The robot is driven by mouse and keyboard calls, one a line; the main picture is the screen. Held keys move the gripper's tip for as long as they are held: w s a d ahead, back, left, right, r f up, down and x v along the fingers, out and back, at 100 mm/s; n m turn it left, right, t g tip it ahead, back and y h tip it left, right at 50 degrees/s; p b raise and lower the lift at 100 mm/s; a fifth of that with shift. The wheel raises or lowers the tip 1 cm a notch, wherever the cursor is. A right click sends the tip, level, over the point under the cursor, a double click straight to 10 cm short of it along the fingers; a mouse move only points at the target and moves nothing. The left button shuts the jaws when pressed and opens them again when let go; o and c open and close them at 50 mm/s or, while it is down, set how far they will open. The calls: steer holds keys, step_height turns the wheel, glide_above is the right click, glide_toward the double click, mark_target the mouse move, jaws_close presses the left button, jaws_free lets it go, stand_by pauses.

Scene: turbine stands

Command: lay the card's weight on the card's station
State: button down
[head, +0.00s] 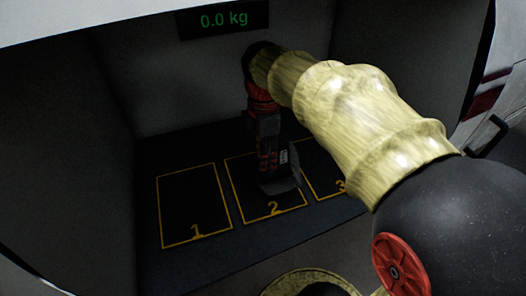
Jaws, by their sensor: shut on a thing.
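My gripper (272,158) reaches down over the yellow-outlined station 2 (274,208). It is shut on a dark grey weight (281,186), mostly hidden by the fingers and dim light. I cannot tell whether the weight touches the floor of the station or hangs just above it. Station 1 (195,205) is bare, to the left. Station 3 (327,180) is to the right, partly hidden by my arm. No card can be made out in this view.
A display (224,18) on the back wall reads 0.0 kg in green. The stations lie on a dark floor inside a recess, with a grey wall (70,140) at left. My arm comes in from the right and covers much of that side.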

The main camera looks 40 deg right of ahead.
steer(key=shift+w+d+f, duration=0.15)
steer(key=shift+w+d, duration=0.1)
steer(key=shift+w, duration=0.1)
steer(key=shift+s, duration=0.1)
stand_by(0.3)
steer(key=c, duration=1.9)
jaws_free()
steer(key=shift+a+f, duration=0.1)
steer(key=shift+o, duration=0.7)
steer(key=shift+o, duration=0.7)
steer(key=shift+f, duration=0.15)
